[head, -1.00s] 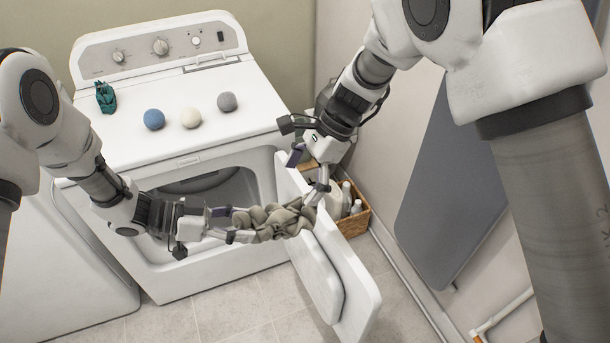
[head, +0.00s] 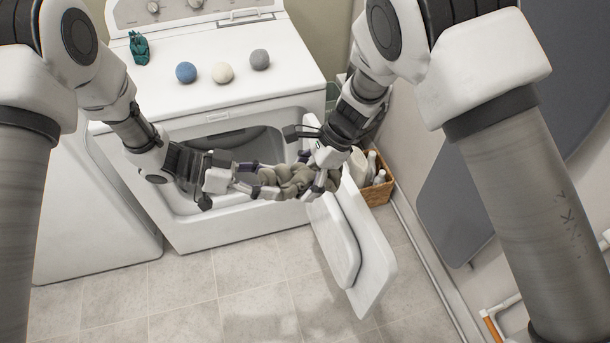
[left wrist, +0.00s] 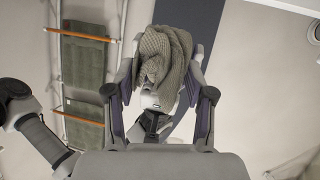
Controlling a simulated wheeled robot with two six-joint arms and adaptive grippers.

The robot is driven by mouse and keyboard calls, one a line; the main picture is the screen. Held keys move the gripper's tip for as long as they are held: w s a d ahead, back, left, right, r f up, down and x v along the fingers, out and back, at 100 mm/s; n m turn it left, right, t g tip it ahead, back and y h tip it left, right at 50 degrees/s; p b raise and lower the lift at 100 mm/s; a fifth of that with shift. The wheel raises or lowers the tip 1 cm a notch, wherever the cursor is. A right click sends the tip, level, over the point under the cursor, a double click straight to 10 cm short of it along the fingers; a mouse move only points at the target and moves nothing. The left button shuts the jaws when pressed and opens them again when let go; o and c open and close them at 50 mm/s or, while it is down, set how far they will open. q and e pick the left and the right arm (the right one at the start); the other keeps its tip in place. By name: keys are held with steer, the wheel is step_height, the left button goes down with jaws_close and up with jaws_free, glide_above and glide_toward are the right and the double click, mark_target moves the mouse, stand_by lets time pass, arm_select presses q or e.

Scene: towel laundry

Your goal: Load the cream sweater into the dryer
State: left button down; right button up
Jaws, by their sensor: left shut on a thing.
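The sweater (head: 295,176) is a bunched, grey-beige knit held in the air in front of the dryer (head: 225,233). My left gripper (head: 262,180) is shut on its left side. In the left wrist view the knit (left wrist: 168,60) sits between the fingers of my left gripper (left wrist: 165,88). My right gripper (head: 322,172) is at the sweater's right side, with its fingers against or around the cloth; its grip is partly hidden. The dryer door (head: 372,255) is open, swung to the right. Part of the dark drum opening (head: 225,140) shows behind the left gripper.
Blue (head: 186,72), cream (head: 222,72) and grey (head: 260,60) balls and a teal item (head: 138,47) lie on the dryer top. A basket with bottles (head: 378,192) stands behind the door. A grey board (head: 480,150) leans at the right. The tiled floor in front is clear.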

arm_select(q)
steer(key=shift+s+r, duration=0.1)
steer(key=shift+s, duration=0.05)
arm_select(e)
steer(key=shift+w, duration=0.2)
steer(key=c, duration=0.6)
arm_select(q)
steer(key=shift+c, duration=1.6)
jaws_free()
arm_select(e)
steer(key=shift+r, duration=0.1)
steer(key=shift+c, duration=0.3)
